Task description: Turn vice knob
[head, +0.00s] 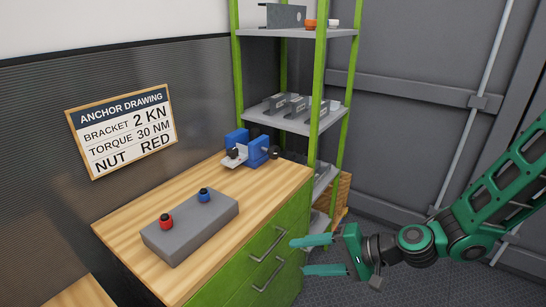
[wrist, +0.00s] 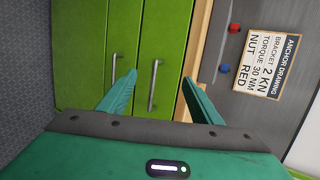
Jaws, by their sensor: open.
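The blue vice (head: 250,147) stands at the back right of the wooden bench top in the head view. Its dark knob (head: 274,152) is at its right end, near the bench's right edge. A light grey metal piece (head: 235,156) sits at the vice's left side. My green gripper (head: 318,256) is open and empty, in front of the cabinet's drawers and below the bench top. It is apart from the vice and lower and nearer. In the wrist view my two fingers (wrist: 158,95) are spread before the green drawer fronts. The vice is not seen there.
A grey block (head: 190,229) with a red knob (head: 166,221) and a blue knob (head: 204,195) lies on the bench (head: 120,224). Drawer handles (head: 268,243) stick out near my gripper. A green-posted shelf (head: 320,90) stands behind the bench. An anchor drawing sign (head: 122,131) hangs on the wall.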

